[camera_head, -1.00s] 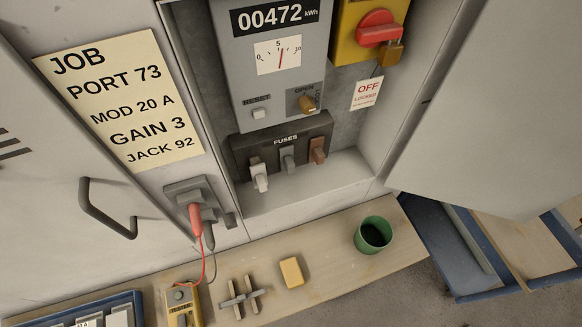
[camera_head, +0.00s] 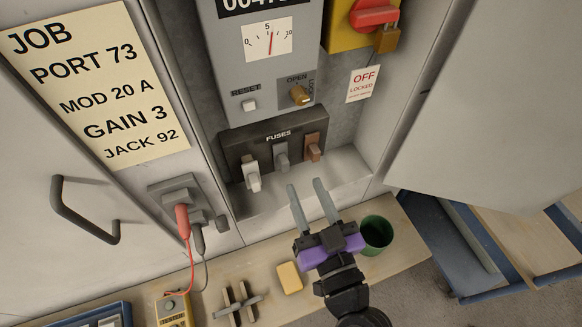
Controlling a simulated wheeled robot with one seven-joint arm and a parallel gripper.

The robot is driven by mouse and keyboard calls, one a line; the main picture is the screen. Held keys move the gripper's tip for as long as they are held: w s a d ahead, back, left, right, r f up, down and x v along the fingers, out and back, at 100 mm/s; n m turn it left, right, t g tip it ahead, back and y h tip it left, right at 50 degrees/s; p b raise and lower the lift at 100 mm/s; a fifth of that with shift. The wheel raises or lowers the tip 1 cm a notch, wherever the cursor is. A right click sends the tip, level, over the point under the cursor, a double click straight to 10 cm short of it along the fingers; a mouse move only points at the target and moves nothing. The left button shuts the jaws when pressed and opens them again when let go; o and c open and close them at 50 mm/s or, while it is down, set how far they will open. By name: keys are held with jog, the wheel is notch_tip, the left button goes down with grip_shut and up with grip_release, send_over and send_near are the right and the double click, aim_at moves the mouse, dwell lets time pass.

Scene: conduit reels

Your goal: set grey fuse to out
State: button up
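The grey fuse (camera_head: 281,157) sits in the middle of the dark fuse block (camera_head: 237,146) marked FUSES, between a white fuse (camera_head: 252,176) on the left and a brown fuse (camera_head: 313,147) on the right. The white fuse stands out lower and further from the block than the other two. My gripper (camera_head: 306,188) is in front of and below the fuse block. Its two grey fingers point up toward the fuses, spread apart with nothing between them. The gripper does not touch the grey fuse.
A meter box with a brass knob (camera_head: 300,95) and reset button (camera_head: 249,105) is above the fuses. A padlock (camera_head: 387,40) hangs at upper right. On the shelf are a green cup (camera_head: 376,233), partly behind my gripper, and a yellow block (camera_head: 289,278). Plugged leads (camera_head: 183,219) hang at left.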

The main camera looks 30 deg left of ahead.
aim_at(286, 167)
jog(key=shift+n+g, duration=0.3)
jog(key=shift+n, duration=0.5)
jog(key=x, duration=0.2)
jog(key=p+x, duration=0.1)
jog(key=x, duration=0.2)
jog(key=s+a+f+p+x, duration=0.1)
jog(key=x, duration=0.1)
jog(key=shift+w+a, duration=0.2)
grip_shut()
dwell(0.7)
